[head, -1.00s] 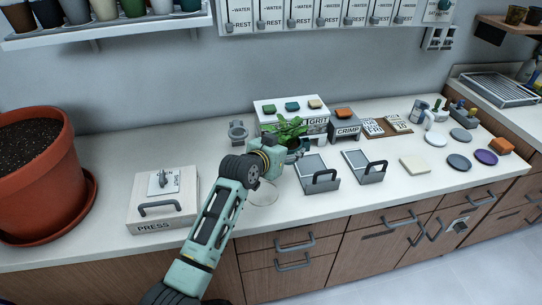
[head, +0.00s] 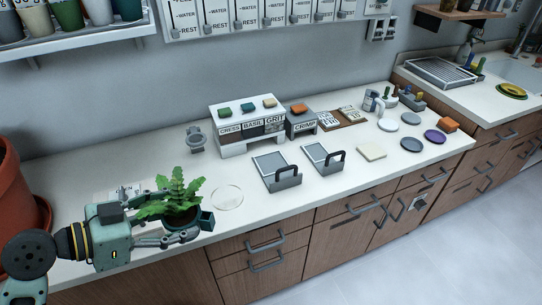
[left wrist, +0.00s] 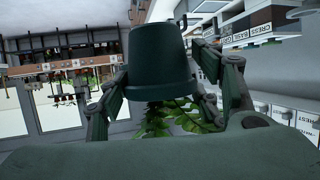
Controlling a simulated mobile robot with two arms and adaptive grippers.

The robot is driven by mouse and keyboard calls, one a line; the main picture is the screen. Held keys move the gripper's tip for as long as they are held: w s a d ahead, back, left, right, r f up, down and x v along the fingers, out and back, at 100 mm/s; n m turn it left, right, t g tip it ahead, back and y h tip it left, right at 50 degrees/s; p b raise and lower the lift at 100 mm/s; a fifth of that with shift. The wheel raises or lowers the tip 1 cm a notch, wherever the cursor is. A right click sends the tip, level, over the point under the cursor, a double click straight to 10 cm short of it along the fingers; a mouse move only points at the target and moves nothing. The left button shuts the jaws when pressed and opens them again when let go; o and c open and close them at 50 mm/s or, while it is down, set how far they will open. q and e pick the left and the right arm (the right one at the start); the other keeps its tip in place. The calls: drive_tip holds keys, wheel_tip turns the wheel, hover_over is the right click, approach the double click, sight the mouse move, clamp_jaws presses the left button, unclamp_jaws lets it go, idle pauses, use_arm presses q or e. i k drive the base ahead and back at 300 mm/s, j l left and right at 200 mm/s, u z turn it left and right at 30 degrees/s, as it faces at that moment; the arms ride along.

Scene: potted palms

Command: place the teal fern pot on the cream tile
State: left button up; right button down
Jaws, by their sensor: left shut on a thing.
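The teal fern pot (head: 183,222) holds a leafy green fern and is in my left gripper (head: 192,221), at the left part of the counter near its front edge in the head view. My left gripper is shut on it, with fingers on both sides. In the left wrist view the dark teal pot (left wrist: 160,62) fills the middle between the fingers, upside down in that picture with leaves below. The cream tile (head: 371,152) lies flat and bare on the counter, well to the right of the pot. My right gripper is not in view.
Two grey trays with handles (head: 284,182) (head: 329,167) stand between pot and tile. A clear round dish (head: 227,198) lies just right of the pot. A purple disc (head: 435,137), grey disc (head: 411,145) and orange block (head: 448,125) lie beyond the tile. A large terracotta pot (head: 12,200) is at left.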

sight(374, 149)
drive_tip(key=i+l, duration=0.2)
drive_tip(key=l, duration=0.25)
drive_tip(key=i+l+z, duration=0.15)
drive_tip(key=l, duration=0.25)
drive_tip(key=i+l, duration=0.25)
drive_tip(key=l, duration=0.15)
drive_tip(key=i+l+z, duration=0.15)
drive_tip(key=l, duration=0.25)
drive_tip(key=i+l, duration=0.3)
drive_tip(key=l+z, duration=0.05)
drive_tip(key=l, duration=0.05)
